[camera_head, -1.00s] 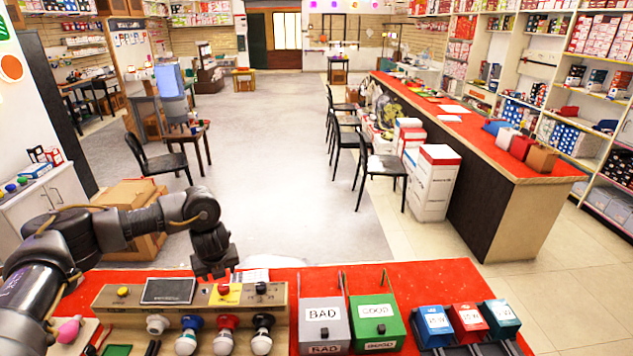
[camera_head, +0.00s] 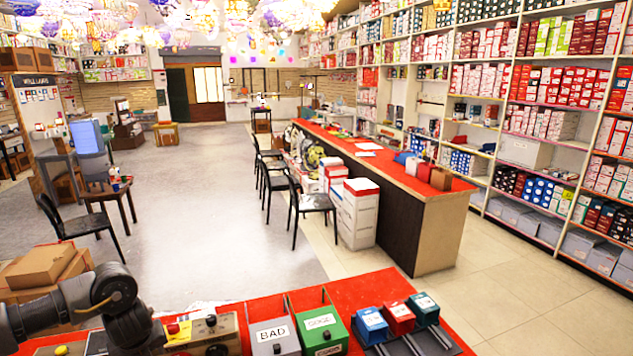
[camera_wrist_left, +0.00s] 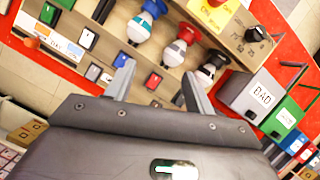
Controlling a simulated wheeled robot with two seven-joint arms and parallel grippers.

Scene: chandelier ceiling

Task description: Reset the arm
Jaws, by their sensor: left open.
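My left arm comes in from the lower left in the head view, with its left gripper (camera_head: 135,338) over the left part of the red table (camera_head: 372,287). In the left wrist view my left gripper (camera_wrist_left: 158,86) has its two fingers spread apart with nothing between them. Beyond the fingers lie a blue-based bulb (camera_wrist_left: 140,28), a red-based bulb (camera_wrist_left: 174,52) and a black-based bulb (camera_wrist_left: 205,77) by the beige test panel (camera_wrist_left: 240,45). My right gripper is in neither view.
A grey BAD box (camera_head: 272,334) and a green GOOD box (camera_head: 318,325) stand on the table. Right of them are blue (camera_head: 372,322), red (camera_head: 399,317) and teal (camera_head: 424,308) small boxes. Cardboard boxes (camera_head: 40,265) sit beyond the arm. The floor (camera_head: 200,220) ahead is open.

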